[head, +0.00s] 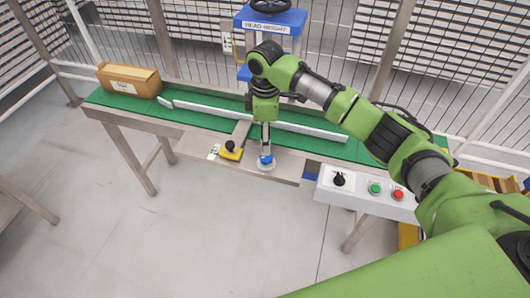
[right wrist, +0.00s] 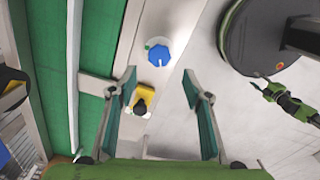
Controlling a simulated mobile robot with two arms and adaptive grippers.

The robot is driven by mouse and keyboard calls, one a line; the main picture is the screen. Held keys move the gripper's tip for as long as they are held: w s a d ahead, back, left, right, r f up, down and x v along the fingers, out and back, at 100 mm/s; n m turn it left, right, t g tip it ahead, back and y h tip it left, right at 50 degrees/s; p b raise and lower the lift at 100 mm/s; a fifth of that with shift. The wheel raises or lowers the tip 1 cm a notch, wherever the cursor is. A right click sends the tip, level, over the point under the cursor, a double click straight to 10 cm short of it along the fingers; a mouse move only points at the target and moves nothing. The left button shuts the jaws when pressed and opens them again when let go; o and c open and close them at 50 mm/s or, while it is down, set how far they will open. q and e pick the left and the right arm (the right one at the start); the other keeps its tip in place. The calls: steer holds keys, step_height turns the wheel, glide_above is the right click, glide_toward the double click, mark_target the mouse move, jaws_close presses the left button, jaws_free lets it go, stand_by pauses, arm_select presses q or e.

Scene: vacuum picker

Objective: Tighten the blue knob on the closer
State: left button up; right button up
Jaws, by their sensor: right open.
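The blue knob (head: 266,160) sits on a pale round base at the front edge of the conveyor frame. It also shows in the right wrist view (right wrist: 159,54), with a white mark on its rim. My right gripper (head: 265,145) points down just above the knob. In the right wrist view its two fingers (right wrist: 160,88) are wide apart with nothing between the tips, and the knob lies beyond them, apart from both. A yellow block with a black knob (head: 230,151) is left of the blue knob. I cannot make out the rest of the closer. My left gripper is not in view.
A green conveyor belt (head: 195,116) with a white guide rail (head: 215,112) runs behind the knob. A cardboard box (head: 128,80) stands at its left end. A control box (head: 367,190) with a black switch, green and red buttons is at right. The floor in front is clear.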

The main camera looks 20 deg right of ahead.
mark_target(265, 157)
step_height(265, 157, down, 7)
steer(key=shift+f, duration=0.15)
steer(key=c, duration=1.1)
